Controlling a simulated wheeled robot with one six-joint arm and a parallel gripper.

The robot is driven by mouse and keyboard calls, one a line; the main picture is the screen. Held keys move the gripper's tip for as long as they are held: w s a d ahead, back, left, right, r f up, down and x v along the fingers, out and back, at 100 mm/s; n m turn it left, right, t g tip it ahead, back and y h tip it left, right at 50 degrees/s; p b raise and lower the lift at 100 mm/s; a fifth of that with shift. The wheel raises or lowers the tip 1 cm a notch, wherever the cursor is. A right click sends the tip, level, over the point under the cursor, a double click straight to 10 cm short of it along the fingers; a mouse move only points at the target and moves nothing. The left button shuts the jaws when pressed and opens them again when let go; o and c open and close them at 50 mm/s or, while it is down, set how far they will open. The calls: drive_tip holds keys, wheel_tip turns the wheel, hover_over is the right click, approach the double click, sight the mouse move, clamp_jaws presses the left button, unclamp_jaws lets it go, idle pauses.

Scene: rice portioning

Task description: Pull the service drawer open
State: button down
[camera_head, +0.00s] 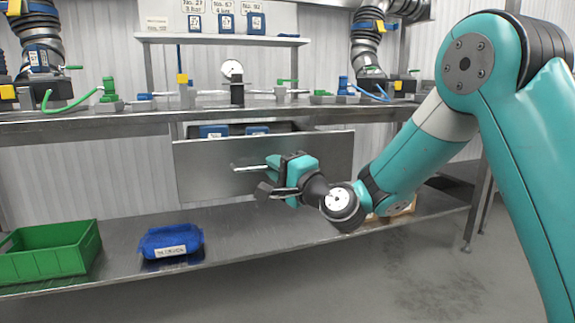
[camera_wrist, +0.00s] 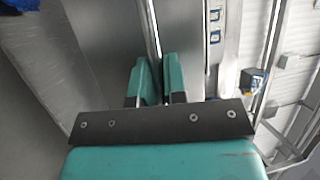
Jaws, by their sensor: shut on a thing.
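The service drawer (camera_head: 210,187) hangs under the steel worktop, its wide grey front panel standing forward. Its inside shows above the panel's top edge, with blue-labelled items in it. A thin horizontal bar handle (camera_head: 243,168) runs across the panel. My gripper (camera_head: 272,170) reaches it from the right and is shut on it. In the wrist view the handle (camera_wrist: 151,28) runs up from between the two teal fingers of my gripper (camera_wrist: 159,75). The fingers hide part of the handle.
A green crate (camera_head: 50,262) and a blue labelled bin (camera_head: 170,242) stand on the lower shelf (camera_head: 120,275). The worktop (camera_head: 100,124) above carries clamps, hoses and a gauge (camera_head: 232,70). The floor in front is clear.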

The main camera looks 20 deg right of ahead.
drive_tip(key=shift+s, duration=1)
drive_tip(key=c, duration=1.2)
unclamp_jaws()
drive_tip(key=shift+w+d, duration=0.1)
drive_tip(key=shift+o, duration=0.2)
drive_tip(key=b+v, duration=1.3)
drive_tip(key=v, duration=0.4)
drive_tip(key=shift+d+b, duration=0.2)
drive_tip(key=shift+b, duration=0.1)
